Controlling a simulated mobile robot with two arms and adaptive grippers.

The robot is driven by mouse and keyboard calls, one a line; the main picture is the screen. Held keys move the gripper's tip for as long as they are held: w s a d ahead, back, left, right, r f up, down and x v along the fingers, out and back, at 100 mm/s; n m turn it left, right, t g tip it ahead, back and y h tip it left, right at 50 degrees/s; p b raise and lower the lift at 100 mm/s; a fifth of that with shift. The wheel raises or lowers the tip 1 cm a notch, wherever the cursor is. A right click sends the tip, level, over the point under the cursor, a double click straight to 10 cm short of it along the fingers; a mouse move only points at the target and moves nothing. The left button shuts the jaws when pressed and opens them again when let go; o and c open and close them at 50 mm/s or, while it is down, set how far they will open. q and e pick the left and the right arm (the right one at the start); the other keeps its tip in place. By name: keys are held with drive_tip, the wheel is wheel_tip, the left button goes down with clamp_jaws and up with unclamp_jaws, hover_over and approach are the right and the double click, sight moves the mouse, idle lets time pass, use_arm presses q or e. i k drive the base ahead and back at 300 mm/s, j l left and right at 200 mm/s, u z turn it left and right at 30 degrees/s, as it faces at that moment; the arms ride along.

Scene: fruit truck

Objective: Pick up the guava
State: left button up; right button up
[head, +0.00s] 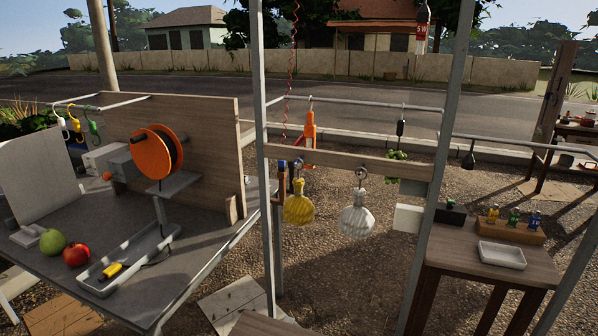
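A round green fruit, which looks like the guava (52,243), rests on the grey top of the left workbench (150,285), near its left front side. A red fruit (76,254) lies just to the right of it, very close or touching. Neither of my grippers shows in the head view, so I cannot tell how they stand relative to the guava.
A shallow grey tray (125,262) with a yellow-and-black tool (122,268) lies right of the fruits. A white panel (40,186) stands behind them. An orange reel (155,152) rises farther back. Metal posts (262,150) stand right of the bench.

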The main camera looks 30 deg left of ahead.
sight(52, 242)
drive_tip(key=u, duration=2.6)
drive_tip(key=i+j, duration=0.2)
drive_tip(key=i+z, duration=0.05)
